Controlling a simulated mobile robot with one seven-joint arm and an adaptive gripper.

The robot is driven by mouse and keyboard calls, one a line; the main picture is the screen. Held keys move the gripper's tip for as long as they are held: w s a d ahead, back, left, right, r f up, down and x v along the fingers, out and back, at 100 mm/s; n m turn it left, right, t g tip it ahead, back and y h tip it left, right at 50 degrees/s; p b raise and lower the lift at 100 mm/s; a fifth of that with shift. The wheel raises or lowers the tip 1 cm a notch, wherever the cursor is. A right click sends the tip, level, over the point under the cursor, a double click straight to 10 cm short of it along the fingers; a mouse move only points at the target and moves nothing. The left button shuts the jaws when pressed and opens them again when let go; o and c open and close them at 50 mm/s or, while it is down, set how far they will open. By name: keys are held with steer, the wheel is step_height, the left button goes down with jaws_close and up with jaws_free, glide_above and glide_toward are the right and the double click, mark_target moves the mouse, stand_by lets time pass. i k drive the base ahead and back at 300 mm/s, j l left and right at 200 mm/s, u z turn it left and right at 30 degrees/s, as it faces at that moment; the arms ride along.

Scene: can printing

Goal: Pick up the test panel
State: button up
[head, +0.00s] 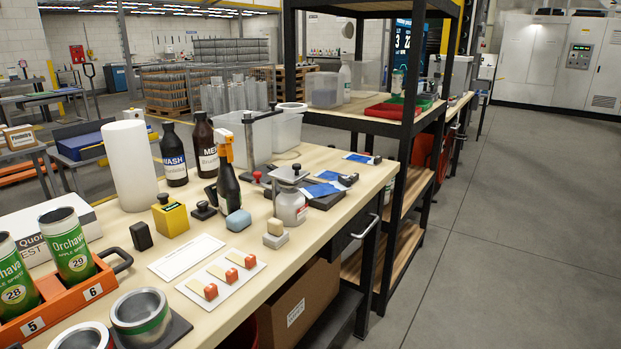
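No label marks the test panel, and I cannot tell for sure which flat piece it is. Blue flat pieces (321,190) lie towards the right end of the wooden workbench (329,157), next to a dark block with a knob. Another blue piece (358,158) lies farther back near a small dark tool. A white card (187,258) lies flat near the bench's middle. A white sheet (238,283) beside it carries three pale strips with orange-red blocks. My gripper is not in view.
An orange tray (67,304) with green cans and metal cups (140,315) crowd the near left. Bottles, a spray bottle (227,180), a paper roll (129,168) and a yellow box (171,217) stand behind the cards. A black-framed shelf (393,190) rises at right; floor beyond is clear.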

mark_target(343, 184)
steer(key=i+l, duration=0.2)
steer(key=l, duration=0.15)
steer(key=i+l, duration=0.15)
steer(key=l, duration=0.15)
steer(key=i+l+u, duration=0.1)
steer(key=l, duration=0.25)
steer(key=i+l, duration=0.75)
steer(key=i, duration=0.2)
